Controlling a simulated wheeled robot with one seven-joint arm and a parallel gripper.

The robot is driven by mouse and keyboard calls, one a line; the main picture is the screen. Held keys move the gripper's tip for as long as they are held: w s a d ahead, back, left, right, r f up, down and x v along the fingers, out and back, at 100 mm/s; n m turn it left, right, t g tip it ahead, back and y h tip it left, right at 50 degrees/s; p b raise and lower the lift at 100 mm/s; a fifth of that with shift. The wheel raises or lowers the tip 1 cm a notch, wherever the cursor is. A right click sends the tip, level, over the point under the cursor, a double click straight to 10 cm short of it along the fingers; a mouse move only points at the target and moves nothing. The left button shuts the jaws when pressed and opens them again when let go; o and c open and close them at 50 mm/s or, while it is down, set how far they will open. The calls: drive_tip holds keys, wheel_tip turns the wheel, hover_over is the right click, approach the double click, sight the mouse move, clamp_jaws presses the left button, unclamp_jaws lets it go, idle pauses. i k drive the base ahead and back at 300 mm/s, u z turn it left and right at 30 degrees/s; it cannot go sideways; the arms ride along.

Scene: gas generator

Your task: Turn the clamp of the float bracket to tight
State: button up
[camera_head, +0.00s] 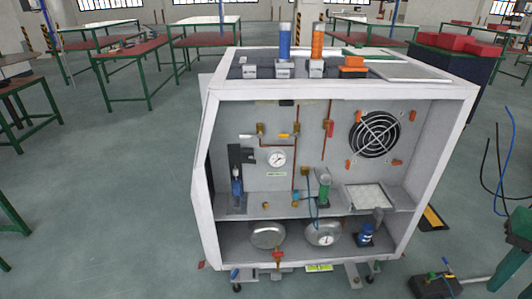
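A white-framed generator cabinet (203,180) stands open at the front in the middle of the head view. Inside it at the left, a black upright bracket (236,160) with a short side arm stands on the shelf. A small blue cylinder (237,187) sits at its lower part. I cannot tell for sure that this is the float bracket, and its clamp is too small to make out. My gripper is not in view.
A round gauge (277,159), copper pipes, small valves and a fan (375,134) are on the back panel. A green cylinder (324,190) stands on the shelf. Silver tanks (267,236) are below. Blue and orange columns (318,42) stand on top.

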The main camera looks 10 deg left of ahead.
sight(250, 161)
drive_tip(key=u, duration=0.15)
drive_tip(key=i, duration=0.9)
drive_tip(key=u, duration=0.25)
